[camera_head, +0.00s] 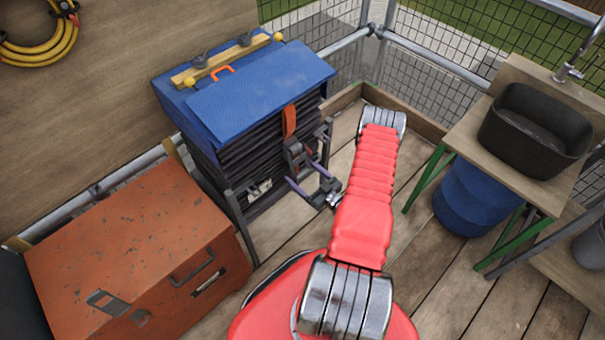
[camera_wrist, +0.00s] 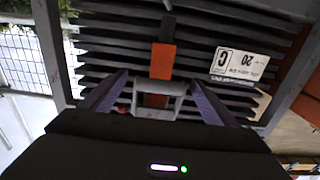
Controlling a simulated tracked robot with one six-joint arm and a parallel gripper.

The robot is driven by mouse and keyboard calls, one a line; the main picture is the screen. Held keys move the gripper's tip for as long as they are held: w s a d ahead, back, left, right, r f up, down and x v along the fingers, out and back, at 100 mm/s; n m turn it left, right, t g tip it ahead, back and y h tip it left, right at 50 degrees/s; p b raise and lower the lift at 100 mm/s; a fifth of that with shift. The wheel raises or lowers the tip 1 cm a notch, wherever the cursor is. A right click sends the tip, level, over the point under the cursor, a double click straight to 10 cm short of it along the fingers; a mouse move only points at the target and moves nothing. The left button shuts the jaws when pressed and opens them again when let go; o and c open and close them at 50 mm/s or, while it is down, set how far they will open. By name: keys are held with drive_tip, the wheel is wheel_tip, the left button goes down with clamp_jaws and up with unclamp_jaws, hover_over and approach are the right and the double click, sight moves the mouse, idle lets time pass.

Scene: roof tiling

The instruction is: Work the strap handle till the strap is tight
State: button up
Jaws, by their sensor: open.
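An orange strap (camera_head: 289,120) runs down the front of a stack of dark tiles (camera_head: 242,160). A grey ratchet handle (camera_head: 296,155) sits on the strap below the blue cover. My gripper (camera_head: 304,174) is open right at this handle. In the wrist view the strap (camera_wrist: 162,60) hangs in the middle, and the grey handle frame (camera_wrist: 155,108) lies between the two purple fingers of my gripper (camera_wrist: 158,78). There seems to be a gap on each side of the handle. The handle's lower part is hidden behind the gripper body.
A blue cover (camera_head: 262,90) lies over the stack, with a yellow-ended wooden bar (camera_head: 220,62) on top. A dark metal rack (camera_head: 233,208) surrounds the tiles. An orange chest (camera_head: 130,250) stands left, a sink bench (camera_head: 470,140) right.

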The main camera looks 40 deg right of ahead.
drive_tip(key=shift+c, duration=0.3)
drive_tip(key=c, duration=1.5)
drive_tip(key=shift+o, duration=0.2)
drive_tip(key=shift+s+d, duration=0.15)
drive_tip(key=shift+s, duration=0.05)
